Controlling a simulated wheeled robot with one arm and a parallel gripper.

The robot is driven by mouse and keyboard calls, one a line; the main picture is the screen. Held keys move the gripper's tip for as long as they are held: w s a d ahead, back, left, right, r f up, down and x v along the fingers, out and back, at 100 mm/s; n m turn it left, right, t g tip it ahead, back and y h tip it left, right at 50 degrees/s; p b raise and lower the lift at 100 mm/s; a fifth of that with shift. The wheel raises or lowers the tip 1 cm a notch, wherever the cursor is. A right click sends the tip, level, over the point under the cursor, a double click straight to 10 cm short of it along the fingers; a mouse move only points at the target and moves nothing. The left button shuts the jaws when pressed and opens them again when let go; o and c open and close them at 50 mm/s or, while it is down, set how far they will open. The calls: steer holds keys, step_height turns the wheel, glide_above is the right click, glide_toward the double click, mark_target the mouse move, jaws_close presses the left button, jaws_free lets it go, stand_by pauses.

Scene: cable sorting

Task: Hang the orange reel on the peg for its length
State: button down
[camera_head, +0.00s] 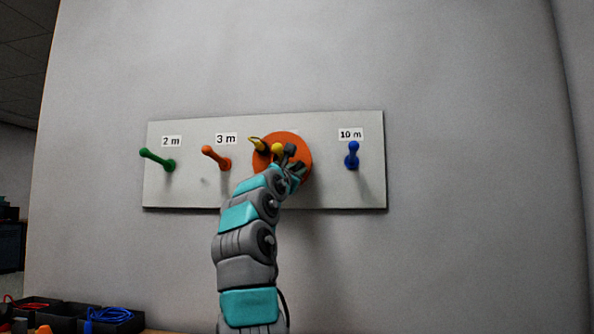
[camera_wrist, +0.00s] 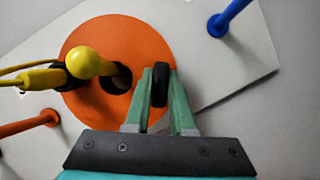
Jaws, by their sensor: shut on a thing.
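The orange reel (camera_head: 298,142) is a flat disc in front of the board (camera_head: 190,190), between the orange and blue pegs. It also shows in the wrist view (camera_wrist: 140,40), with a dark hole near its middle. The yellow peg (camera_wrist: 83,62), with a round tip, appears to come out through that hole; its base is hidden. A yellow plug and cable (camera_wrist: 40,80) lie at the reel's left side. My gripper (camera_wrist: 160,82) is shut on a black tab at the reel's right side; it also shows in the head view (camera_head: 293,165).
A green peg (camera_head: 157,159) is under "2 m", an orange peg (camera_head: 217,158) under "3 m", and a blue peg (camera_head: 352,156) under "10 m". The label above the yellow peg is hidden by the reel. Dark bins (camera_head: 65,315) with cables stand at lower left.

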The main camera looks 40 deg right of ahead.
stand_by(0.3)
steer(key=c, duration=0.7)
jaws_free()
steer(key=b+v, duration=0.4)
steer(key=v, duration=0.3)
steer(key=shift+s+a+f+b, duration=0.1)
steer(key=shift+s+a+b, duration=0.1)
steer(key=shift+a+b, duration=0.2)
